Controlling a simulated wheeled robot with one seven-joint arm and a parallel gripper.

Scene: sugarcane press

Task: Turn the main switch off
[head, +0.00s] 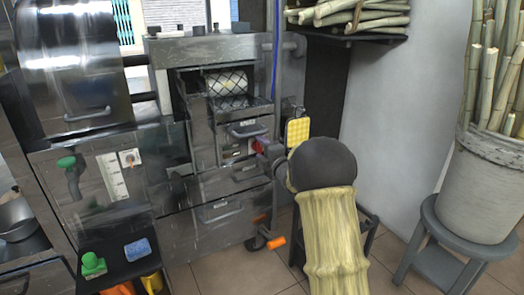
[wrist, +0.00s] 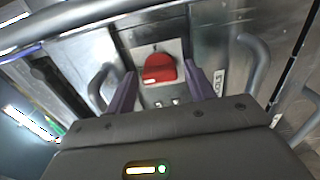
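A red switch (wrist: 159,68) sits on a pale square plate on the metal panel, in the middle of the wrist view. My gripper (wrist: 160,70) is open, with one purple finger on each side of the red switch. Gaps show between the fingers and the switch, and I cannot tell whether either touches it. In the head view a small red part (head: 261,145) shows at the right side of the press (head: 222,190), mostly hidden by my arm and gripper.
Curved grey handles (wrist: 256,62) flank the panel. In the head view, a stool (head: 437,225) bears a bucket of cane (head: 490,180) at right. Cane lies on a dark shelf (head: 370,30).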

